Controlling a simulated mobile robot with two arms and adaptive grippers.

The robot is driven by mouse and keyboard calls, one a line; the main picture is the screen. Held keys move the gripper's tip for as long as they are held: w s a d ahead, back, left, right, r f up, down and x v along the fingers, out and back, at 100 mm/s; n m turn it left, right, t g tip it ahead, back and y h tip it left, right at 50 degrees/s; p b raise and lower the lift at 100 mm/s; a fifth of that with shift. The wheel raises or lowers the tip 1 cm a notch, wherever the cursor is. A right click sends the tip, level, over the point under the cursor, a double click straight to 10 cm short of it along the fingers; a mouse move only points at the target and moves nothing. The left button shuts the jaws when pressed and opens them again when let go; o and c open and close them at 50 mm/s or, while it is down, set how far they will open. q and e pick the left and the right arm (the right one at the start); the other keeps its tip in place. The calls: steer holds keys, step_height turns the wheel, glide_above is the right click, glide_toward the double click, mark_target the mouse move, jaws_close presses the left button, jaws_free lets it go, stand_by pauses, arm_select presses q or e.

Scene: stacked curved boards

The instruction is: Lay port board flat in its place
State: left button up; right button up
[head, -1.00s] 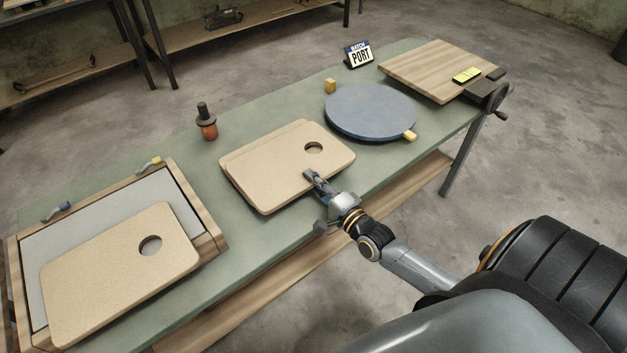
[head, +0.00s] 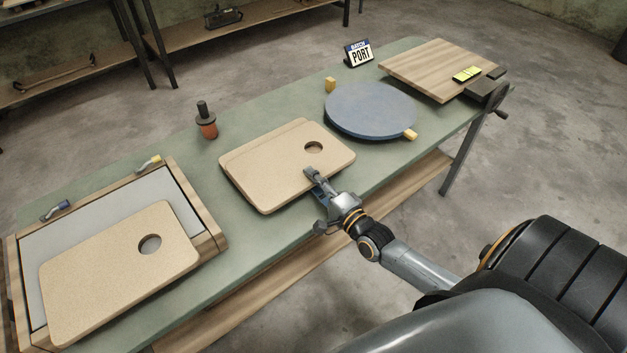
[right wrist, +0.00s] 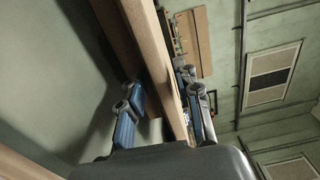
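Two tan boards with rounded corners lie stacked and slightly offset mid-bench; the upper board (head: 275,170) has a round hole. Another tan board (head: 110,275) with a hole lies at the left, over the grey bed of a wooden-framed tray (head: 208,228), overhanging its front edge. Which is the port board I cannot tell. My right gripper (head: 317,184) is at the stack's front right edge, one finger above it. In the right wrist view its fingers (right wrist: 165,95) stand either side of a board edge (right wrist: 160,60), with a gap at the left finger. My left gripper is not in view.
A blue round disc (head: 370,110) with yellow blocks beside it lies right of the stack. A PORT sign (head: 358,53), a wooden slab (head: 430,65) and a dark-topped orange object (head: 206,122) stand on the green bench. Clamps (head: 56,211) sit on the tray's back rail.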

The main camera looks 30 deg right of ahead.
steer(key=shift+s+d+p, duration=0.15)
steer(key=shift+s+p, duration=0.3)
steer(key=shift+s, duration=1.05)
steer(key=shift+s+d+p, duration=0.1)
steer(key=shift+s+p, duration=0.3)
steer(key=shift+s, duration=1.1)
steer(key=o, duration=0.6)
steer(key=shift+c, duration=0.2)
steer(key=shift+s+f, duration=0.1)
steer(key=shift+f, duration=0.05)
steer(key=s, duration=1.1)
steer(key=shift+s+d, duration=0.4)
steer(key=shift+d, duration=0.05)
